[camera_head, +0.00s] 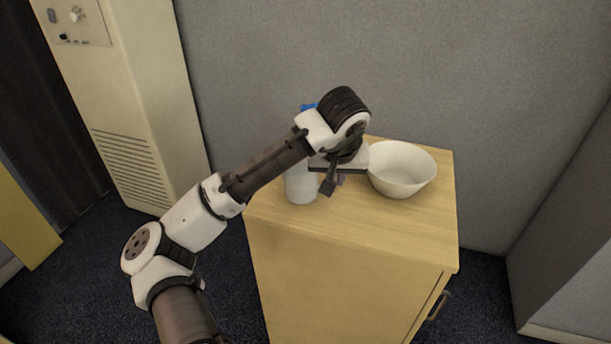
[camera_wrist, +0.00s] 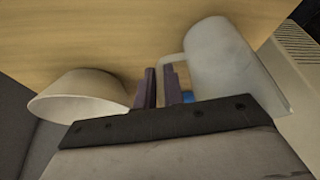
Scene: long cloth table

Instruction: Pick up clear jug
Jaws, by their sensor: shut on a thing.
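The jug (camera_head: 300,187) is a pale grey, cloudy-looking vessel at the left of the wooden cabinet top, partly hidden by my arm. In the wrist view the jug (camera_wrist: 226,62) is at the right, with its handle turned toward my fingers. My gripper (camera_head: 334,184) is just right of the jug, low over the cabinet top. In the wrist view my gripper (camera_wrist: 160,85) has its dark fingers close together, shut on the jug's handle. I cannot tell whether the jug's base is clear of the wood.
A white bowl (camera_head: 401,168) stands close to the right of my gripper; it also shows in the wrist view (camera_wrist: 80,92). A small blue thing (camera_head: 308,106) shows behind my arm. The cabinet top (camera_head: 380,220) is bare in front. A grey wall (camera_head: 400,70) stands behind.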

